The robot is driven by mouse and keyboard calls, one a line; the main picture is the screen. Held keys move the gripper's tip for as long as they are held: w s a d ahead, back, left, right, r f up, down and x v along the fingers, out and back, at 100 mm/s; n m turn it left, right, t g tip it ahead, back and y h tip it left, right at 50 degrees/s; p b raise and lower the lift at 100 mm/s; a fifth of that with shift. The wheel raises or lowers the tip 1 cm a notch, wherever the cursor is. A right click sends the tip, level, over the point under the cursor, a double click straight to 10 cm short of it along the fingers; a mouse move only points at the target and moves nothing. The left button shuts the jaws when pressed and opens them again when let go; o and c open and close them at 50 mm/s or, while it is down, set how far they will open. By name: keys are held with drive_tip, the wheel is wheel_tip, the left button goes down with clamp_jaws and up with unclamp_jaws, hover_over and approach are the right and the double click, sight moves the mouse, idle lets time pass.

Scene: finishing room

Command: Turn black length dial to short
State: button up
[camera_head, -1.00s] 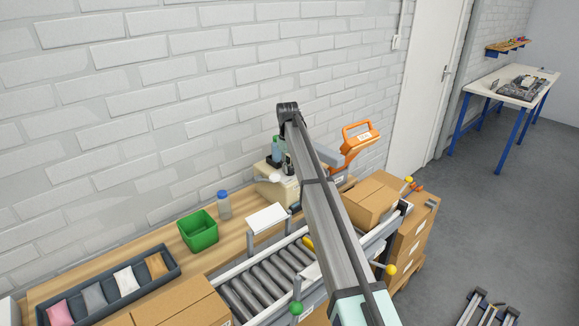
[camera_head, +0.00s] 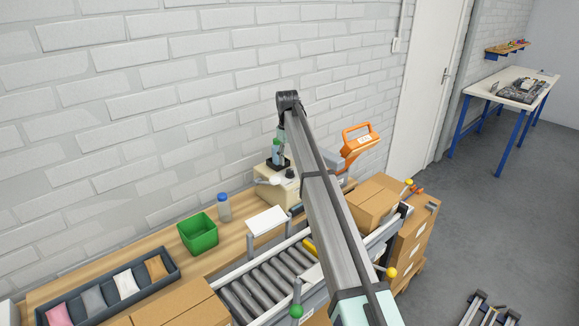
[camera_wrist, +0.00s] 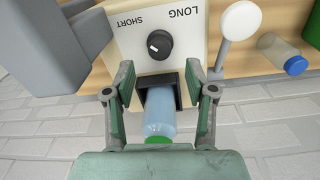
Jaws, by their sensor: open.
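The black length dial (camera_wrist: 159,44) sits on the cream dispenser box (camera_wrist: 122,27) in the wrist view, which shows upside down. The printed words LONG and SHORT lie beyond the dial, with LONG to the right and SHORT to the left. A white mark on the dial points toward its left side. My gripper (camera_wrist: 163,80) is open, its two fingers apart, just short of the dial and not touching it. A blue bottle with a green cap (camera_wrist: 160,112) stands between the fingers, in a black holder (camera_wrist: 181,92). In the head view the dispenser (camera_head: 266,177) is partly hidden by my arm.
A white round paddle (camera_wrist: 239,20) stands right of the dispenser, near a blue-capped bottle (camera_wrist: 283,55). A green bin (camera_head: 198,233), roller conveyor (camera_head: 262,283) and cardboard box (camera_head: 372,204) are around the bench. An orange-handled device (camera_head: 358,145) is beside my arm.

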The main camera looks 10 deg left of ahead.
sight(289, 170)
wheel_tip(289, 170, up, 7)
idle(0.3)
drive_tip(key=shift+s+a+f, duration=0.1)
